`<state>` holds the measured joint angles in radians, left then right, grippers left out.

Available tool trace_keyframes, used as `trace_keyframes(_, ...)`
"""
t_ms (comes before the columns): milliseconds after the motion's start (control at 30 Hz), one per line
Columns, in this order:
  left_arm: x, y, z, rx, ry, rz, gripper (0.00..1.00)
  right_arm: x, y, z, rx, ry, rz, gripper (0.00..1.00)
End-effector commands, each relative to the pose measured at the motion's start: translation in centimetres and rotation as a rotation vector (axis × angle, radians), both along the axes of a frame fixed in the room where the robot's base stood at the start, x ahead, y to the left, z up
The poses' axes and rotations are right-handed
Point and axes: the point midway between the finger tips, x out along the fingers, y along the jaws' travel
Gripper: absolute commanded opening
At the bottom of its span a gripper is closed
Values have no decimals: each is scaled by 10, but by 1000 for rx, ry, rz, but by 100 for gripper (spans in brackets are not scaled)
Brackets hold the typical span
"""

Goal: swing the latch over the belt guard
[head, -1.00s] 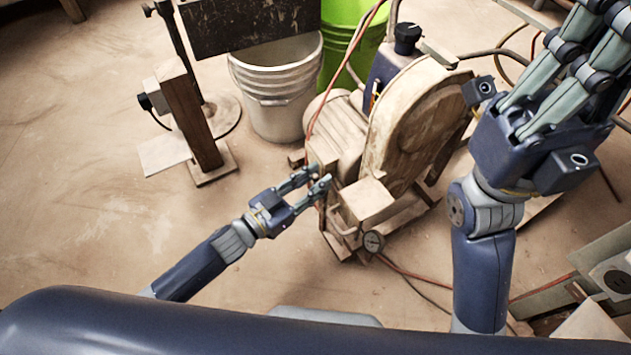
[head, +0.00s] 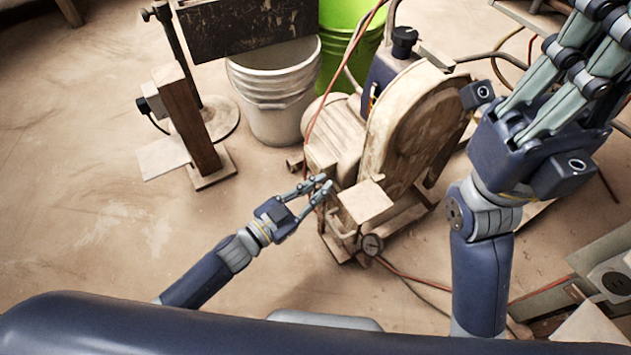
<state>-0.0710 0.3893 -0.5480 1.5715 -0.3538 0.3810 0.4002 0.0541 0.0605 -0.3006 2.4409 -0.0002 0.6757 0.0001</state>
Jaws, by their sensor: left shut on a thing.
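The belt guard (head: 412,125) is a dusty, tan, round-topped cover standing upright on the machine right of centre. My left gripper (head: 325,184) is at the machine's near left side, just left of the guard's lower end. Its fingers are closed on a small part there, which I take to be the latch; the fingers hide most of it, so its angle cannot be told. My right gripper (head: 560,85) is large in the upper right, close to the camera and apart from the machine. Its fingertips run out of the top of the picture.
A white bucket (head: 275,95), a green bin (head: 345,40) and a wooden post stand (head: 188,125) are behind. Hoses cross the floor; the left floor is clear.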

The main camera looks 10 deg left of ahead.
Motion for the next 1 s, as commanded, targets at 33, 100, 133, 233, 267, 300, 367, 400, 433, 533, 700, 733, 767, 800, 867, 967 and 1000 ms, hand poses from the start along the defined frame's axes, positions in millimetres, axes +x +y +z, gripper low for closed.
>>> trace_keyframes(33,-3,0,-2,22,-29,0,0,1,0,-2,-1,10,0,0)
trace_keyframes(100,-5,-1,-3,52,-67,2,0,3,0,-4,-2,16,0,0)
trace_keyframes(133,-6,-2,-3,62,-82,0,0,3,0,-4,-2,17,0,0)
trace_keyframes(233,-7,-3,-4,80,-107,0,0,3,1,-4,-3,18,0,0)
trace_keyframes(267,-7,-3,-4,83,-109,1,0,3,1,-4,-3,17,0,0)
trace_keyframes(300,-8,-3,-4,85,-111,1,0,3,1,-4,-4,17,0,0)
trace_keyframes(367,-8,-3,-4,85,-111,1,0,3,1,-3,-4,16,-1,0)
trace_keyframes(400,-8,-2,-4,84,-111,1,0,3,1,-3,-4,14,-1,0)
trace_keyframes(433,-8,-2,-4,84,-111,1,0,3,1,-3,-4,14,-1,0)
trace_keyframes(533,-7,-2,-4,85,-110,1,16,3,1,-3,-4,13,-1,0)
trace_keyframes(700,-7,-3,-4,84,-110,1,27,3,1,-2,-5,12,-1,0)
trace_keyframes(733,-7,-3,-4,84,-110,1,27,3,1,-2,-5,12,-1,0)
trace_keyframes(767,-7,-3,-4,83,-111,0,27,3,1,-2,-5,12,-1,0)
trace_keyframes(800,-7,-3,-3,83,-111,0,27,3,1,-2,-5,12,-1,0)
trace_keyframes(867,-7,-4,-3,81,-111,0,27,3,1,-2,-4,11,-2,0)
trace_keyframes(967,-9,-2,-4,82,-110,-1,27,4,1,-1,-3,10,-3,0)
trace_keyframes(1000,-12,0,-4,82,-110,-1,27,4,0,-2,-3,10,-3,0)
